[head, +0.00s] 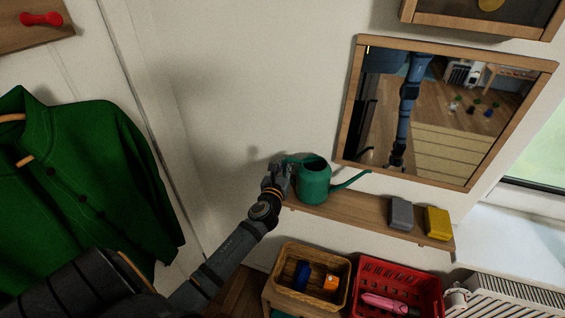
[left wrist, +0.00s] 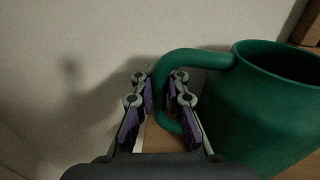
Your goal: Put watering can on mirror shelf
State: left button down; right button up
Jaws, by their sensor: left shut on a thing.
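A green watering can (head: 313,182) stands upright at the left end of the wooden mirror shelf (head: 362,208), its spout pointing right; I cannot tell whether its base touches the shelf. My left gripper (head: 284,166) is at the can's left side, shut on its handle. In the left wrist view the handle of the watering can (left wrist: 258,112) runs between the two fingers of the left gripper (left wrist: 160,112). The mirror (head: 440,115) in a wooden frame hangs above the shelf. My right gripper is not in view.
A grey block (head: 400,213) and a yellow block (head: 438,223) occupy the shelf's right part. A green jacket (head: 90,190) hangs left. Shelf between spout and grey block is clear.

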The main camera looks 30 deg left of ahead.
pick_arm(q)
jog(key=shift+r, duration=0.1)
jog(key=shift+s+d+r, duration=0.1)
jog(key=shift+d+r, duration=0.05)
jog(key=shift+d, duration=0.15)
jog(key=shift+s+d, duration=0.15)
jog(key=shift+d, duration=0.25)
jog(key=shift+a, duration=0.1)
jog(key=c, duration=1.7)
grip_release()
jog(key=shift+a+f, duration=0.15)
jog(key=shift+f, duration=0.15)
jog(key=o, duration=0.3)
jog(key=shift+o, duration=0.2)
jog(key=shift+r, duration=0.15)
jog(key=shift+s, duration=0.2)
jog(key=b+v, duration=0.2)
jog(key=v, duration=0.9)
jog(key=shift+s+r, duration=0.2)
jog(key=shift+s, duration=0.15)
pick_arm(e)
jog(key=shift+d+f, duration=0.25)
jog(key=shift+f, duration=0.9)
